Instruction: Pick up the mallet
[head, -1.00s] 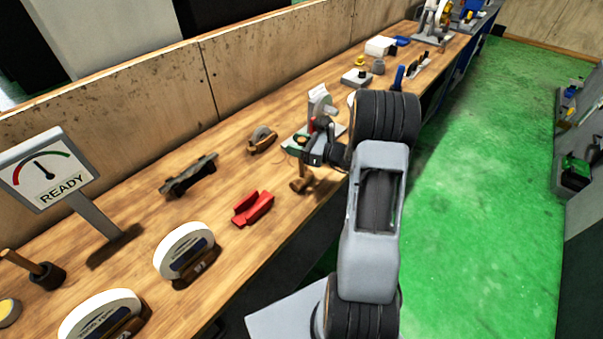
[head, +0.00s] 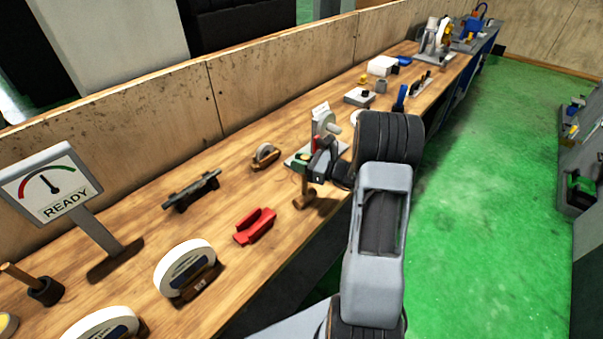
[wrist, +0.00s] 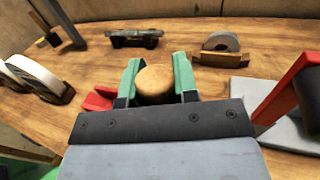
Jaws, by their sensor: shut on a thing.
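The mallet (head: 304,199) has a wooden handle standing upright and a brown head at its lower end, near the bench's front edge. My gripper (head: 311,170) is shut around the upper handle. In the wrist view, the round wooden handle end (wrist: 155,84) sits between the green fingers of my gripper (wrist: 157,65). The mallet head is hidden there. In the head view I cannot tell whether the head touches the bench.
A red holder (head: 255,226) lies to the left of the mallet. A grinding wheel on a stand (head: 322,124) is just behind my gripper. White wheels (head: 184,268), a dark fixture (head: 192,190) and a READY gauge (head: 50,187) stand farther left. Bare bench lies between them.

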